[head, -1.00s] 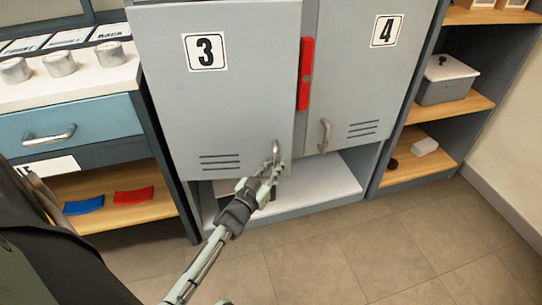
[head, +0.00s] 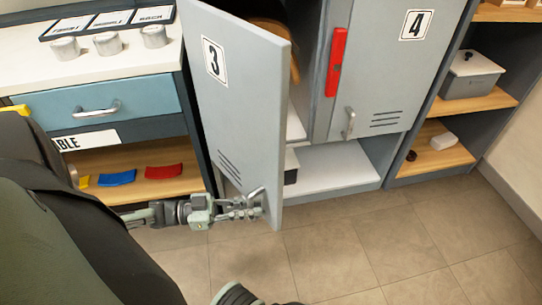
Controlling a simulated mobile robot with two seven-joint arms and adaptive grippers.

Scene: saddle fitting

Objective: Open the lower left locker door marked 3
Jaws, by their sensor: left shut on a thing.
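The grey locker door marked 3 (head: 240,110) stands swung open toward me, hinged on its left side. Its free edge points out over the floor. Dark space and pale shelves show behind it, with a brown thing partly hidden by the door. My left gripper (head: 256,204) is shut on the door's handle (head: 257,192) near the lower free corner. The locker door marked 4 (head: 393,75) is shut, with its own handle (head: 349,122) at its lower left. My right gripper is not in view.
A blue drawer (head: 110,105) and a shelf with red and blue pieces are at the left. An open shelf unit with a grey box (head: 471,75) is at the right. The tiled floor (head: 360,235) in front is clear.

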